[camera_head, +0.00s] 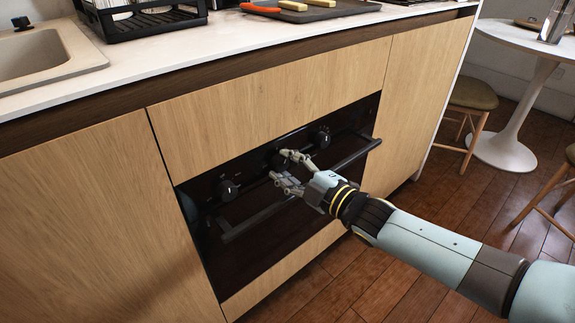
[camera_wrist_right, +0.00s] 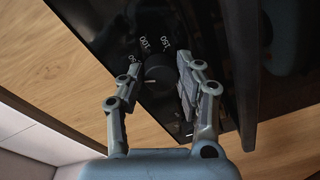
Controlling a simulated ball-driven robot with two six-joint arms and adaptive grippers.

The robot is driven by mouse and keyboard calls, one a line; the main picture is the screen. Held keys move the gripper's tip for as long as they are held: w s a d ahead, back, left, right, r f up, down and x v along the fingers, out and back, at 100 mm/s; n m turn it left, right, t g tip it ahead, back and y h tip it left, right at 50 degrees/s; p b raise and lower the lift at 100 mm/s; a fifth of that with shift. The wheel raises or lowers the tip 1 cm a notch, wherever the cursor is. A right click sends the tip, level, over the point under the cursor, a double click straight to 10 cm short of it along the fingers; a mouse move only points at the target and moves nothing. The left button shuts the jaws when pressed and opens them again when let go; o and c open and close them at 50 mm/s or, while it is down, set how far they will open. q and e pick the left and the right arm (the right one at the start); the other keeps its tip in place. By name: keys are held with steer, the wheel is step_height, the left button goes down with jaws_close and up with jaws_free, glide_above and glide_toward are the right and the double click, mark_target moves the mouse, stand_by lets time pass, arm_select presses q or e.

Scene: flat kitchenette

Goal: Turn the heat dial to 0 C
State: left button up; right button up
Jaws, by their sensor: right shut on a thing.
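The heat dial (camera_wrist_right: 158,73) is a round black knob on the black oven panel. In the wrist view, number marks that look like 50, 100 and 150 (camera_wrist_right: 164,43) curve around it, and a short pale line shows on its face. In the head view it is the middle knob, mostly hidden by my right gripper (camera_head: 279,165). My right gripper, also in the wrist view (camera_wrist_right: 159,68), is shut on the dial, with one finger on each side. My left gripper is not in view.
Other knobs sit left (camera_head: 228,190) and right (camera_head: 321,137) on the panel. The oven handle bar (camera_head: 258,219) runs just below my right gripper. Above are the counter with a sink (camera_head: 62,45), a black rack (camera_head: 150,27) and a tray (camera_head: 318,13). A stool (camera_head: 471,97) stands right.

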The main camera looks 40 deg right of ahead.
steer(key=n, duration=0.4)
steer(key=shift+n, duration=0.4)
stand_by(0.4)
steer(key=o, duration=1.1)
steer(key=shift+o, duration=0.2)
steer(key=shift+r, duration=0.1)
steer(key=s+d, duration=0.1)
steer(key=s, duration=1.1)
steer(key=shift+d+r, duration=0.25)
